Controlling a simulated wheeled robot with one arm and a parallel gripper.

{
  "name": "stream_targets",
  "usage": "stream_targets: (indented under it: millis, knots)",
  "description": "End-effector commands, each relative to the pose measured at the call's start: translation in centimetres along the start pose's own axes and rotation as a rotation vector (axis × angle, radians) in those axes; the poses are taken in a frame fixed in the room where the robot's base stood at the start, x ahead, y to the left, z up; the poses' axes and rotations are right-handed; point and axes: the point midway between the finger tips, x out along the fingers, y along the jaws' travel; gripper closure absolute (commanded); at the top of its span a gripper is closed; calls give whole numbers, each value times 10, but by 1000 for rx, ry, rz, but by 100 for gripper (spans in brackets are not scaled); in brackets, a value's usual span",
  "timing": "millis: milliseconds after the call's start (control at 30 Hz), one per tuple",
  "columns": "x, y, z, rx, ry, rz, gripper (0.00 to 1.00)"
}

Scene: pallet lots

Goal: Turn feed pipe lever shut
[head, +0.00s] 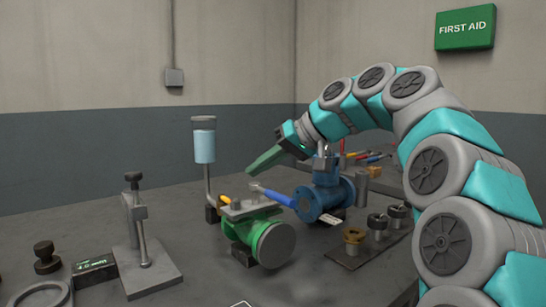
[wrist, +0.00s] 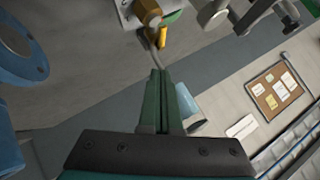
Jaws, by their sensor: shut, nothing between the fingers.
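A thin grey feed pipe (head: 208,186) runs down from a cup with pale blue liquid (head: 204,146). In the wrist view the yellow lever (wrist: 162,38) sits beside a brass fitting (wrist: 147,14), just beyond my fingertips. My gripper (head: 250,171) has green fingers, shut and empty. It points down-left above the green valve, apart from the lever in the head view. The wrist view shows the shut fingers (wrist: 158,73) lined up with the pipe; whether they touch it is unclear.
A clamp stand (head: 144,252) is at left, and a plate with several knobs (head: 357,248) at right.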

Motion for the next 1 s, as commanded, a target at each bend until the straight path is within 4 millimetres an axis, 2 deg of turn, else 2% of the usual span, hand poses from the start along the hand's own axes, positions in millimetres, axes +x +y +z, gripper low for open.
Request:
stream_targets:
  millis: [133, 500, 1000]
  knots:
    - [29, 0, 2, 1, -6, 0, 100]
    - [48, -1, 24, 1, -4, -2, 100]
    - [53, 0, 28, 0, 0, 0, 100]
